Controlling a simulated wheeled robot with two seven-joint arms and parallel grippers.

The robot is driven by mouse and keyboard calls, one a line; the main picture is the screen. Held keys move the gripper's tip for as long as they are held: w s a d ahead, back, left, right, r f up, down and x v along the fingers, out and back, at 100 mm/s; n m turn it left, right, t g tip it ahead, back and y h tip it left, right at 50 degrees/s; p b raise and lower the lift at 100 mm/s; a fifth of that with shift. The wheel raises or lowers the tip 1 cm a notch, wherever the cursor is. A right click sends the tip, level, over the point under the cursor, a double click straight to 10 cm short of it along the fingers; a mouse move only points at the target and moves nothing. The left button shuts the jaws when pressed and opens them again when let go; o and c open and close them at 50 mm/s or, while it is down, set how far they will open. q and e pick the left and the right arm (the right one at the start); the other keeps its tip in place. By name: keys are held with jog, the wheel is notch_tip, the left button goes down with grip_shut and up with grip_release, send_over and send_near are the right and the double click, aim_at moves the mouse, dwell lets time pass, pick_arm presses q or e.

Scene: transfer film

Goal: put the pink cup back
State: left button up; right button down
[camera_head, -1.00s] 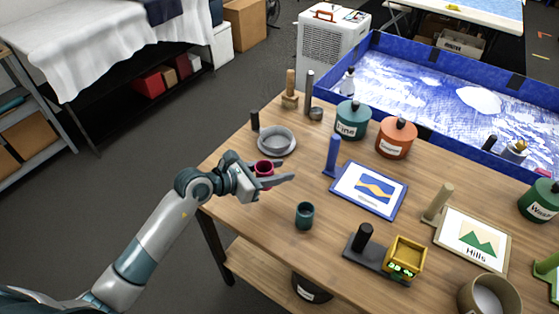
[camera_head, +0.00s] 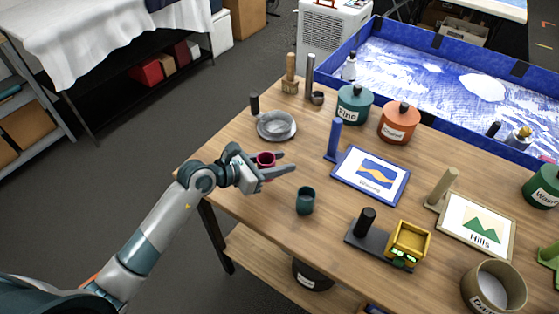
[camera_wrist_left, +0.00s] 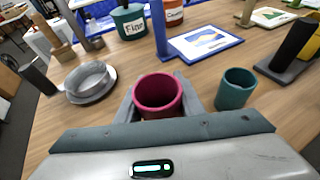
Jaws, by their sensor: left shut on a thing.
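The pink cup (camera_head: 265,160) is between the fingers of my left gripper (camera_head: 275,168), which is shut on it. The cup is upright, and in the left wrist view (camera_wrist_left: 158,95) its open mouth shows with nothing seen inside. The gripper is over the left part of the wooden table (camera_head: 240,196); I cannot tell how high the cup is above the top. A teal cup (camera_head: 305,201) stands to the right and nearer the front edge. A grey bowl on a plate (camera_head: 276,126) stands behind the gripper. My right gripper is not in view.
A blue-framed card (camera_head: 371,175) with a blue post (camera_head: 334,140) lies to the right. Behind stand a teal pot (camera_head: 354,107) and an orange pot (camera_head: 398,125). A dark stand (camera_head: 366,228) and yellow box (camera_head: 408,243) are front right. Bare wood surrounds the teal cup.

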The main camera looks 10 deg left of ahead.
aim_at(279, 181)
pick_arm(q)
jog(key=shift+f+b, duration=1.35)
jog(key=shift+f, duration=0.45)
jog(key=shift+f, duration=0.15)
jog(key=shift+f+b, duration=0.45)
jog(key=shift+f, duration=0.1)
jog(key=o, duration=1.2)
jog(key=shift+o, duration=0.2)
jog(key=shift+s, duration=0.1)
